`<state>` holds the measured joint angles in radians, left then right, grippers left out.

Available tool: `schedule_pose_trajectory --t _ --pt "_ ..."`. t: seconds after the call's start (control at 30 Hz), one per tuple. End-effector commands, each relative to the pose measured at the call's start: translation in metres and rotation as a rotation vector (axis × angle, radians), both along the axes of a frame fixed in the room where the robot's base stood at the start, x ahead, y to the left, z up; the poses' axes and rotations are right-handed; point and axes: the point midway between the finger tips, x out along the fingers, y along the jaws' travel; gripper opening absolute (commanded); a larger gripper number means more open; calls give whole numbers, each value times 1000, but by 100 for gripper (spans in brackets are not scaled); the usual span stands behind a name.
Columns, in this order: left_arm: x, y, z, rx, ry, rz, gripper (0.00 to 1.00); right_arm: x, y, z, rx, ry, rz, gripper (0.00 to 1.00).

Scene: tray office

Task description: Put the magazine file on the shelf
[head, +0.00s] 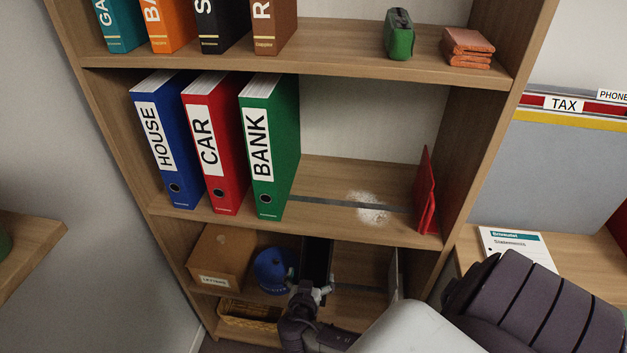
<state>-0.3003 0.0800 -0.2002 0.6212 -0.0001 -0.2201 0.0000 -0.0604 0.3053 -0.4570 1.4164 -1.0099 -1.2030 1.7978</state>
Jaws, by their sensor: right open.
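A black upright box (317,258), which looks like the magazine file, is on the lower shelf (348,308) of the wooden bookcase, to the right of a blue cap. My right gripper (309,288) is open at its front, with a finger at either side of its near edge. I cannot tell whether the fingers touch it. The gripper and arm hide its lower part. My left gripper is not in view.
Blue (165,140), red (216,143) and green (270,145) binders fill the left of the middle shelf. Its right part is bare except for a white dusty patch (373,208) and a red divider (426,195). A cardboard box (221,254) and the blue cap (272,270) are below.

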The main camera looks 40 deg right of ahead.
Motion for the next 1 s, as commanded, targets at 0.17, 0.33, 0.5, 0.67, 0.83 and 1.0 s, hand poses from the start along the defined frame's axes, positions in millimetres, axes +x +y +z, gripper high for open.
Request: schedule_pose_trajectory --t 0.17,0.33,0.5,0.67,0.83,1.0 --pt "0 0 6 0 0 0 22 -9 12 6 1 0 1 100" --pt "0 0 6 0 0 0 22 -10 13 7 0 0 0 100" --pt "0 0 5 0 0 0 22 -19 14 -15 4 87 27 100" --pt "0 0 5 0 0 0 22 -63 22 -99 45 425 170 100" --pt "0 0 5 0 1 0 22 -155 49 -202 165 817 441 100" --pt "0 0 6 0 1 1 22 -260 86 -270 302 1028 725 100"
